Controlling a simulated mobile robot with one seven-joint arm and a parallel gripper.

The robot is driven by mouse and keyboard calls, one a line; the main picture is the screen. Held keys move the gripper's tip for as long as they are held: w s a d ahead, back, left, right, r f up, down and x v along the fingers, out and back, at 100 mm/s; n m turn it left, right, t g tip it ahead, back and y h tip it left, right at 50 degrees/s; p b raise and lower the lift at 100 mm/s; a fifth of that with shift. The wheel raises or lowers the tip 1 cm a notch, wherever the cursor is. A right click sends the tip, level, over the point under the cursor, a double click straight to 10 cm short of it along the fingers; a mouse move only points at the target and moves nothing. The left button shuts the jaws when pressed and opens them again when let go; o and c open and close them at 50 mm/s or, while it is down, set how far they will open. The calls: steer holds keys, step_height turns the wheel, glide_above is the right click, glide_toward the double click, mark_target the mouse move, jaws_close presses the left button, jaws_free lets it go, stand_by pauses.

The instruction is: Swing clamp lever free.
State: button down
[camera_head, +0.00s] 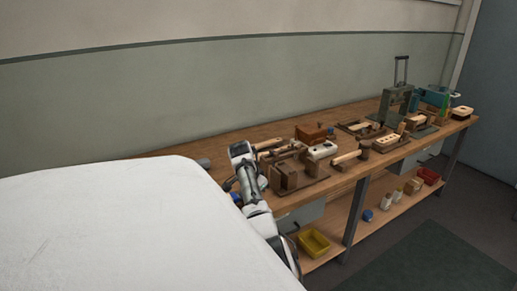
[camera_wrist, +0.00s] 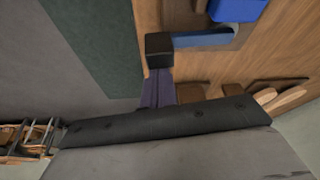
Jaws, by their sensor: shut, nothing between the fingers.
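In the wrist view my gripper (camera_wrist: 159,50) is shut and empty, its dark fingertips over the wooden bench close to the bench edge. A blue bar (camera_wrist: 205,38) with a rounded grey end lies just right of the fingertips. It may be the clamp lever, but I cannot be sure, nor whether the tips touch it. A brighter blue block (camera_wrist: 238,10) is above it at the top edge. In the head view my white arm reaches the bench's near side, beside a brown wooden fixture (camera_head: 288,178). My fingertips and any lever are not clear there.
Wooden pieces (camera_wrist: 288,100) show at right in the wrist view.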

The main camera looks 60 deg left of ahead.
steer(key=shift+s, duration=0.35)
steer(key=shift+s+f, duration=0.1)
steer(key=shift+s, duration=0.05)
stand_by(0.3)
steer(key=shift+d, duration=0.1)
